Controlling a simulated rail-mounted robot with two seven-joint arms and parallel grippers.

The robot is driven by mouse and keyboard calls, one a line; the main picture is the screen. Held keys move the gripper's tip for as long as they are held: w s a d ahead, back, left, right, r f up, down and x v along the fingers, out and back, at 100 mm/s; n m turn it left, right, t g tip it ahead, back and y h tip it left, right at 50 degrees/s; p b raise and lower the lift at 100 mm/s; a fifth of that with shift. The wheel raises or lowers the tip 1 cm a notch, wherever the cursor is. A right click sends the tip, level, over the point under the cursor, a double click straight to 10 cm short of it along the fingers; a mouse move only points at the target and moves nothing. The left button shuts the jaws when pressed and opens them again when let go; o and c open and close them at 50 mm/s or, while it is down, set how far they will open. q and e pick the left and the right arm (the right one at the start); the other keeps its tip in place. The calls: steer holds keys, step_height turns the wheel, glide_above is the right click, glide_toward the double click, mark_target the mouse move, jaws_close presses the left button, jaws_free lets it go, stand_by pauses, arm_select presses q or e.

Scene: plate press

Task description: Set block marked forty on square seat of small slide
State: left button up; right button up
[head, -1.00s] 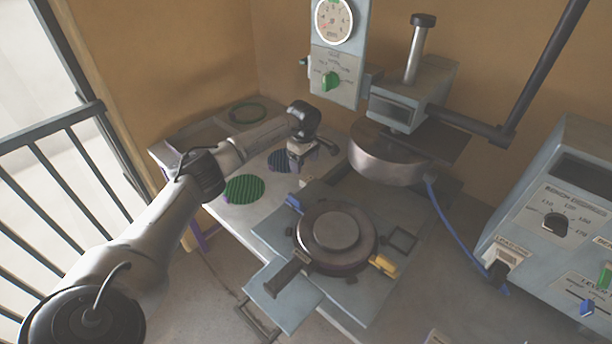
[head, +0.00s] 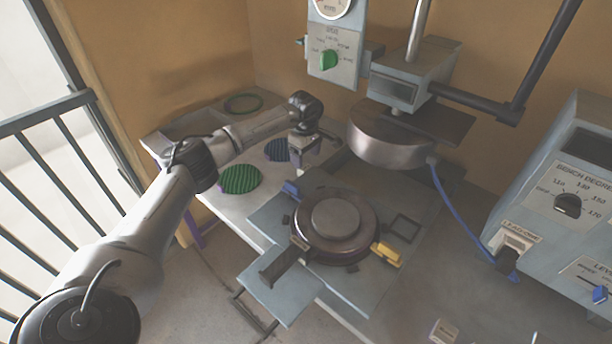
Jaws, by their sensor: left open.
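A small pale block with a dark mark (head: 444,331) shows at the bottom edge; its marking is too small to read. A dark square outline, perhaps the square seat (head: 403,228), lies on the grey press plate (head: 360,285), right of the round die. I cannot tell for certain which part is the small slide. My left gripper (head: 305,170) is open and points down behind the round die, right of the dark blue ribbed disc; it is well apart from the pale block. My right gripper is not in view.
The round die (head: 335,217) has a yellow tab (head: 387,254) at its right. The heavy press head (head: 390,145) overhangs the back. A blue cable (head: 455,215) runs to the control box (head: 565,205). Green (head: 240,179) and dark blue (head: 278,149) discs lie at left.

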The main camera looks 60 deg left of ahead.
mark_target(306, 168)
arm_select(q)
step_height(306, 168, down, 5)
steer(key=shift+f+b, duration=0.15)
steer(key=shift+b, duration=1)
steer(key=shift+f, duration=0.35)
steer(key=shift+w, duration=0.1)
steer(key=shift+c, duration=0.8)
steer(key=shift+r, duration=0.1)
steer(key=c, duration=1)
steer(key=shift+c, duration=0.2)
